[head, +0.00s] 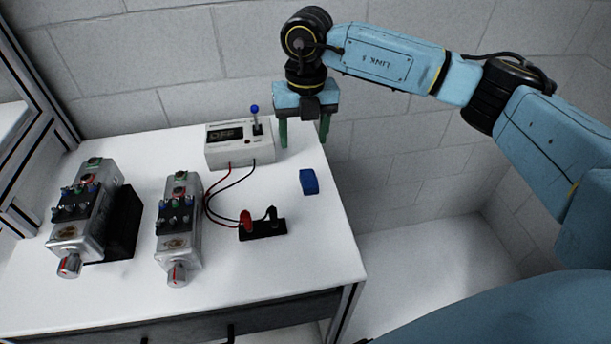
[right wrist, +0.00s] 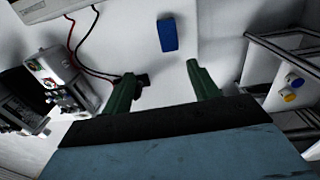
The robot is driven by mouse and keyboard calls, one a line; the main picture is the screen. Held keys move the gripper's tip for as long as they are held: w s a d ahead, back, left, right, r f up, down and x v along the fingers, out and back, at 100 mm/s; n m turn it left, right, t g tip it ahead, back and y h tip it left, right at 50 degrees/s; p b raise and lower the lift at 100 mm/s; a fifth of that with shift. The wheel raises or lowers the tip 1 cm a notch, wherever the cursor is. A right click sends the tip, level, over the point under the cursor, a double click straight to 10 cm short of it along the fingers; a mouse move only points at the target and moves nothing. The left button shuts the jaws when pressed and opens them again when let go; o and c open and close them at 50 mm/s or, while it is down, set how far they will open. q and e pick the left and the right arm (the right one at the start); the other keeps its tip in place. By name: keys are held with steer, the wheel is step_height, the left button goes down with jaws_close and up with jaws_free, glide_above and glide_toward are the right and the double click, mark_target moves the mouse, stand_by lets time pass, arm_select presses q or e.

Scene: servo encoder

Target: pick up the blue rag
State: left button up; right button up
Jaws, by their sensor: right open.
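The blue rag (head: 309,181) is a small folded block lying on the white table near its right edge. It also shows in the right wrist view (right wrist: 167,35), beyond the gap between the fingertips. My right gripper (head: 304,145) has green fingers, spread open and empty. In the head view it is above and behind the rag, near the table's back right edge, and apart from it. The fingers show in the right wrist view (right wrist: 160,75) as well. My left gripper is not in view.
A grey box with a display and blue-tipped lever (head: 226,147) stands left of my right gripper. Red and black wires run to a black connector block (head: 265,230). Two metal servo units (head: 178,225) (head: 85,215) stand further left. The white table (head: 310,255) is clear around the rag.

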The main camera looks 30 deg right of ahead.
glide_above(309, 178)
steer(key=f, duration=0.7)
steer(key=shift+s+a+f, duration=0.15)
steer(key=shift+a, duration=0.05)
steer(key=shift+d+f, duration=0.2)
steer(key=shift+f, duration=2.65)
steer(key=c, duration=1.1)
steer(key=shift+o, duration=0.2)
step_height(309, 178, up, 10)
